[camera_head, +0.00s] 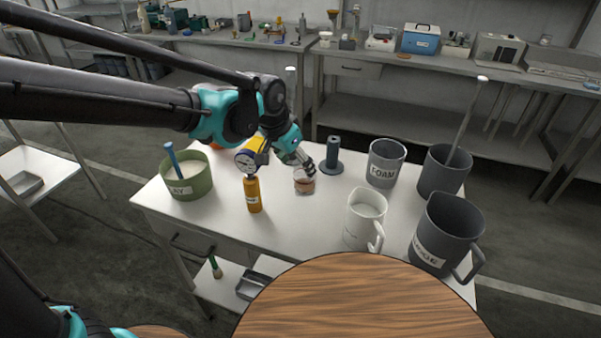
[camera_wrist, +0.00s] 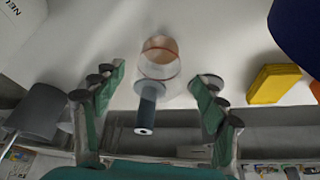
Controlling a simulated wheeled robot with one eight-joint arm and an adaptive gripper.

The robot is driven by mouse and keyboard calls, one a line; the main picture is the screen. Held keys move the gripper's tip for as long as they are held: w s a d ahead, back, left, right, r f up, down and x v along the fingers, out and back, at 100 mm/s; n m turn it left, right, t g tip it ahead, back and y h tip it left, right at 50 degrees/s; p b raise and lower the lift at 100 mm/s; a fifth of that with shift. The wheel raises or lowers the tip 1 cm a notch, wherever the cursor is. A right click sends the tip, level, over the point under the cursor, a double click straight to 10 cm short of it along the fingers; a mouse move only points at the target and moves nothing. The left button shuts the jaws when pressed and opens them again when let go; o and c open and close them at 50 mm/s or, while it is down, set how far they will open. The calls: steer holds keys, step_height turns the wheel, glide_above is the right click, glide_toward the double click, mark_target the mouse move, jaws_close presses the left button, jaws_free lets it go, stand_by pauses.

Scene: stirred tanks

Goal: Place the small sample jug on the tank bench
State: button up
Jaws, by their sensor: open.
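A small clear vessel with reddish-brown contents (camera_head: 304,184), which looks like the sample jug, is at the white bench top (camera_head: 275,228). It appears upright; I cannot tell if it has a handle. My gripper (camera_head: 303,168) is just above and behind it, partly covering its rim. In the wrist view the vessel (camera_wrist: 160,60) lies between and beyond the two open fingers, with a visible gap on each side. A larger white jug with a handle (camera_head: 362,222) stands at the bench's front right.
A dark post on a round base (camera_head: 331,160) stands close behind the vessel. An orange bottle (camera_head: 253,194) and a green tub (camera_head: 187,180) are left. Grey containers, including one marked FOAM (camera_head: 385,165), crowd the right. A round wooden top (camera_head: 360,305) is in front.

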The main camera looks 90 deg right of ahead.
steer(key=v, duration=0.6)
steer(key=shift+r, duration=0.25)
steer(key=shift+w+a, duration=0.1)
steer(key=shift+a, duration=0.05)
stand_by(1.5)
steer(key=shift+o, duration=1.2)
steer(key=o, duration=0.4)
steer(key=w+d+r+m+t, duration=0.1)
steer(key=w+d+r+m, duration=0.2)
steer(key=d+r+m, duration=0.2)
step_height(320, 180, up, 2)
steer(key=shift+w+d+m+t+h, duration=0.15)
steer(key=shift+w+m+t+h, duration=0.15)
steer(key=shift+h, duration=0.1)
steer(key=w+d+r+m+t, duration=0.2)
steer(key=w+d+r+m, duration=0.2)
steer(key=w+r+m, duration=0.4)
steer(key=s+d+f, duration=0.1)
steer(key=d+f, duration=0.3)
steer(key=f, duration=0.4)
steer(key=shift+s+n+h, duration=0.3)
steer(key=shift+h, duration=0.1)
steer(key=shift+r, duration=0.15)
